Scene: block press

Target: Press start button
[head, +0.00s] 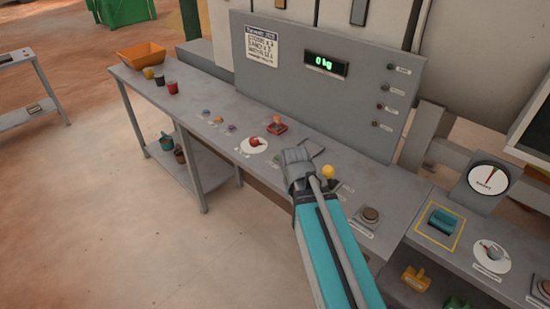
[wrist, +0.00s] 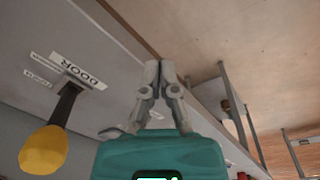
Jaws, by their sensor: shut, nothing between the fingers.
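My gripper (head: 294,156) is over the front part of the grey bench (head: 225,165), just left of a yellow-knobbed lever (head: 328,172). In the wrist view my gripper (wrist: 160,66) has its fingertips together, with nothing between them. The lever (wrist: 45,145) stands at the left there, beside a label reading DOOR. A round grey-brown button (head: 370,214) in a square base sits on the bench, right of my gripper, with a label in front. Another such button (head: 544,286) is at the right picture edge. Their labels are too small to read, so I cannot tell which is start.
A gauge (head: 488,178) and teal switch (head: 443,220) stand right.

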